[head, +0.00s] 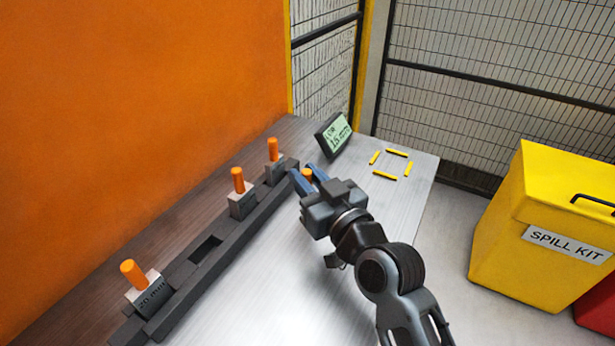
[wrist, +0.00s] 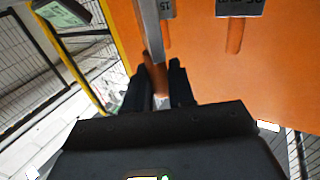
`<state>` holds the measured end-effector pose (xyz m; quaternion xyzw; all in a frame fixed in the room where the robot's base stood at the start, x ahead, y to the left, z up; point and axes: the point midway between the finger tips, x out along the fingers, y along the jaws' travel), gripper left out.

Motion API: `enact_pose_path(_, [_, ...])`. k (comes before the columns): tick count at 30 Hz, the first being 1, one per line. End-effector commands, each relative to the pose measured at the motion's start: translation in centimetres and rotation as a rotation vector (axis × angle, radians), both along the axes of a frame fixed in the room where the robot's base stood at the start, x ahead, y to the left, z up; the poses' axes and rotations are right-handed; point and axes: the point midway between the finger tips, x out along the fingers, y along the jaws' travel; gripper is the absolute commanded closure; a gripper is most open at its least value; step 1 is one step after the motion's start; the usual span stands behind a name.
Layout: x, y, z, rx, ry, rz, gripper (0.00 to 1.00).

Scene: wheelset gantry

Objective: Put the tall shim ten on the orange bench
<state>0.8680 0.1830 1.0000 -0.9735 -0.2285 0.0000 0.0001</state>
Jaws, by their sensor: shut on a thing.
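My gripper (head: 306,178) is over the bench, at the far end of the dark rack. It is shut on the orange handle of a shim (head: 307,173). In the wrist view the handle (wrist: 157,78) sits between my dark fingertips (wrist: 155,88), with a grey plate (wrist: 151,30) beyond it. I cannot read which shim I hold. Three other orange-handled grey shims stand in the rack: a near one marked 20 mm (head: 148,292), a middle one (head: 242,203) and a far one (head: 274,169). The bench top (head: 275,262) looks grey; a large orange panel (head: 140,110) rises behind it.
The long dark rack (head: 235,234) has an empty slot (head: 206,249). A display (head: 333,134) reading about 15 mm stands at the bench's far end. Yellow marks (head: 385,176) outline a bare patch. A yellow spill kit bin (head: 540,225) stands off to the right, with mesh fencing (head: 490,90) behind.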

Motion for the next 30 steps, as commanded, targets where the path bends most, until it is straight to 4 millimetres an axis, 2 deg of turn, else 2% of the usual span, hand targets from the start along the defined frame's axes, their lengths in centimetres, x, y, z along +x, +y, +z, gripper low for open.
enact_pose_path(6, [0.0, 0.0, -0.3, 0.0, -0.001, 0.0, 1.0])
enact_pose_path(7, [0.0, 0.0, -0.2, 0.0, 0.0, 0.0, 0.75])
enact_pose_path(14, [0.0, 0.0, -0.2, 0.0, 0.0, 0.0, 0.53])
enact_pose_path(25, [-0.2, -0.1, 0.1, 0.0, 0.001, 0.0, 0.51])
enact_pose_path(30, [-2.6, -1.4, -0.2, -0.003, 0.001, -0.001, 0.51])
